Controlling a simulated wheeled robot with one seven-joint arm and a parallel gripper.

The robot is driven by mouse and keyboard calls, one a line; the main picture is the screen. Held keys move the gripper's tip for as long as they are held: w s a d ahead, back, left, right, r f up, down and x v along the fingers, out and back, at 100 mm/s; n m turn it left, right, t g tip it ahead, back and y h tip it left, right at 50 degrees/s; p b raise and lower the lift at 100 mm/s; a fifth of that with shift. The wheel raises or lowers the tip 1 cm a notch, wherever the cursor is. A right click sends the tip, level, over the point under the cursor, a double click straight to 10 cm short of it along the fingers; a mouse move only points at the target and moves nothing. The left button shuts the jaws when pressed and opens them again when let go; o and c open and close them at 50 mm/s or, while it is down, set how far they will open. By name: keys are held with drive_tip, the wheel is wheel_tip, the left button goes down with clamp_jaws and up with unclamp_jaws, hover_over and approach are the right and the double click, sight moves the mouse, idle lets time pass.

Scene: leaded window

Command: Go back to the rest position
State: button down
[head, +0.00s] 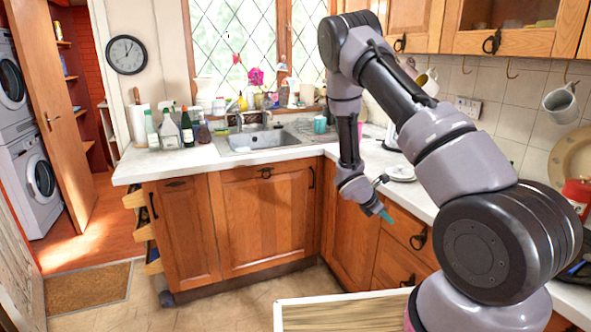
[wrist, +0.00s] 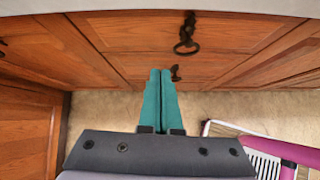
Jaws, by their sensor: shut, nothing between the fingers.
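My gripper (head: 386,215) hangs low in front of the wooden drawer fronts below the right-hand counter, with nothing in it. In the wrist view its two teal fingers (wrist: 159,92) lie together, shut. Beyond them are a drawer front (wrist: 135,35) with a dark ring handle (wrist: 187,35) and the pale floor (wrist: 100,125). My arm reaches up from the right of the head view, bends near the window, and comes down to the gripper. I cannot tell whether the fingertips touch the drawer front; they seem apart from it.
The white counter (head: 420,200) edge runs beside my arm, with a sink (head: 258,140) and bottles (head: 187,128) further left. Wall cupboards (head: 410,22) hang above. A pale-rimmed board (head: 345,312) stands low in front. Open floor (head: 245,300) lies at the left, near a doormat (head: 88,290).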

drive_tip(key=s+a+r+m+y, duration=0.1)
drive_tip(key=s+r+m+y, duration=0.15)
drive_tip(key=r+m, duration=0.7)
drive_tip(key=s+a+r+m+y, duration=0.1)
drive_tip(key=s+r+m, duration=0.3)
drive_tip(key=r, duration=1.1)
drive_tip(key=s+a+r+m+t+y, duration=0.2)
drive_tip(key=s+a+r+m, duration=0.3)
drive_tip(key=s+r, duration=0.4)
drive_tip(key=s+a+r+m+t+y, duration=0.2)
drive_tip(key=s+a+r+m+y, duration=0.3)
drive_tip(key=s+r, duration=0.4)
drive_tip(key=shift+s+a+r+m+t, duration=0.3)
drive_tip(key=shift+a+r+m, duration=0.35)
drive_tip(key=shift+a+r, duration=0.1)
